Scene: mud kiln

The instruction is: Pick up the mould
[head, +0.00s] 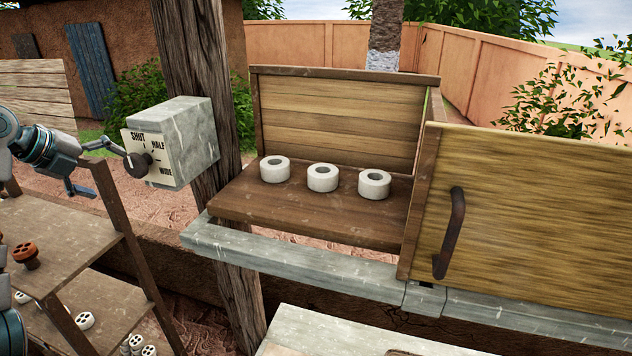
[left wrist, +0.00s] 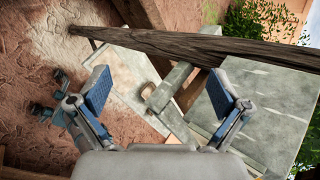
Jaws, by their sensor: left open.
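I cannot tell which thing is the mould. Three white rings (head: 322,178) stand in a row on a brown wooden board in the head view. A red-brown round piece with holes (head: 25,255) stands on the rack at the left. My left gripper (head: 106,170) is open beside the dark knob (head: 137,164) of a grey box marked SHUT, HALF and WIDE. The upper finger is close to the knob; contact is unclear. In the left wrist view my left gripper (left wrist: 158,92) has blue-padded fingers wide apart, with nothing held. My right gripper is not in view.
The grey control box (head: 188,140) hangs on a wooden post (head: 195,50). A wooden door with a handle (head: 450,232) stands right of the rings. A rack (head: 60,225) with small white pieces (head: 85,320) is at left. A pale tabletop (head: 330,335) lies at the bottom.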

